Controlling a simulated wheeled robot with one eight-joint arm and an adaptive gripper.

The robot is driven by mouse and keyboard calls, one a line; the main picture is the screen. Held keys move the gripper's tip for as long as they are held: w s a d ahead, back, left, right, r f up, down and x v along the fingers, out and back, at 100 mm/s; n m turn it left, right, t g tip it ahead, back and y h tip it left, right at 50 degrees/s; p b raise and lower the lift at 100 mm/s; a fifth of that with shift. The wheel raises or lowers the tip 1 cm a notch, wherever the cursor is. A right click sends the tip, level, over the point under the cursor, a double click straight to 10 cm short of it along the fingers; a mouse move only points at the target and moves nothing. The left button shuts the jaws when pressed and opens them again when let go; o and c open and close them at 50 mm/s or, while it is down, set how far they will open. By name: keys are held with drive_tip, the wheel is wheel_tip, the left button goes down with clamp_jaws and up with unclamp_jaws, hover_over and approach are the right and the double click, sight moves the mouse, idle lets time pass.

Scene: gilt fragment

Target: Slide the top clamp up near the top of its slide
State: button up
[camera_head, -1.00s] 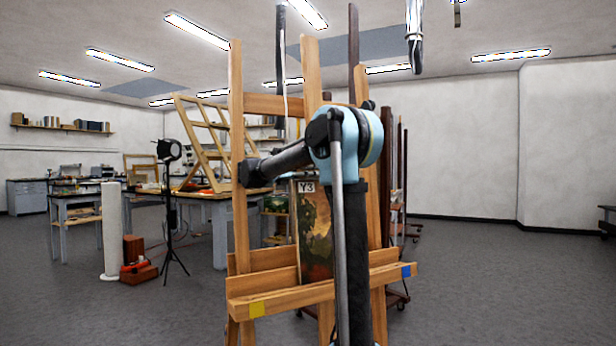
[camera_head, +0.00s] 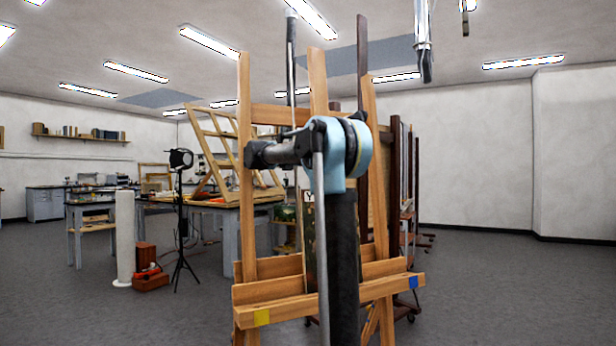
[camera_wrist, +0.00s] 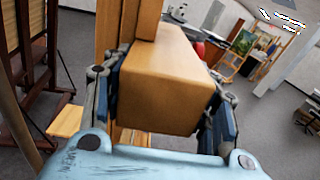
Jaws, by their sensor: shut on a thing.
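The top clamp (camera_wrist: 160,92) is a wooden block filling the middle of the wrist view, in front of an upright wooden post (camera_wrist: 110,28) of the easel. My gripper (camera_wrist: 165,98) is shut on the block, with one dark blue-padded finger on each of its sides. In the head view, the wooden easel (camera_head: 247,180) stands upright in front of me. My arm covers its middle, so the clamp and my gripper are hidden there. A painting (camera_head: 309,235) rests on the easel's lower ledge (camera_head: 290,307), mostly behind my arm.
A lamp on a tripod (camera_head: 181,160), a white cylinder (camera_head: 124,240) and red-brown boxes (camera_head: 147,268) stand left of the easel. Worktables (camera_head: 228,220) are behind it. Dark racks (camera_head: 396,190) stand close behind on the right. Floor on the far right is clear.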

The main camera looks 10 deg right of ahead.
drive_tip(key=r, duration=0.4)
drive_tip(key=w+r, duration=0.1)
drive_tip(key=r, duration=0.1)
drive_tip(key=shift+a+r, duration=0.15)
drive_tip(key=shift+r, duration=0.1)
drive_tip(key=o, duration=1.5)
drive_tip(key=v, duration=1.2)
drive_tip(key=shift+w+f, duration=0.1)
